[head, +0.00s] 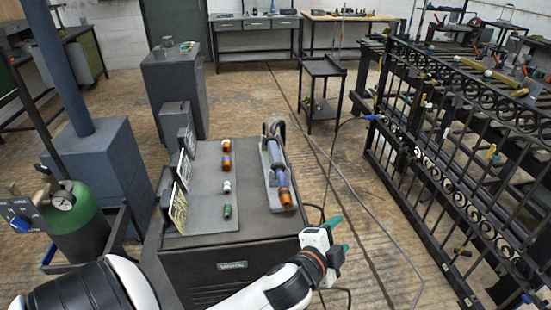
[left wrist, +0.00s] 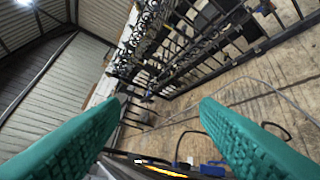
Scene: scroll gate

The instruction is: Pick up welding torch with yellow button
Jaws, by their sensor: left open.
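A torch-like tool (head: 279,172) with a blue-grey body and an orange end lies on the right side of the dark welder cart's grey top (head: 200,195). A curved black neck rises at its far end. I cannot make out a yellow button on it. My left gripper (head: 339,236) has teal fingers, is open and empty, and hovers off the cart's front right corner, apart from the tool. In the left wrist view the open fingers (left wrist: 160,135) frame the floor and a railing; a small orange-yellow streak at the bottom is too unclear to name. My right gripper is not in view.
Several small orange, white and green pieces (head: 227,163) stand in a row on the cart top. A black scroll gate (head: 430,150) stands at the right. A green gas cylinder (head: 75,222) is at the left. A black side cart (head: 322,90) stands behind; cables cross the floor.

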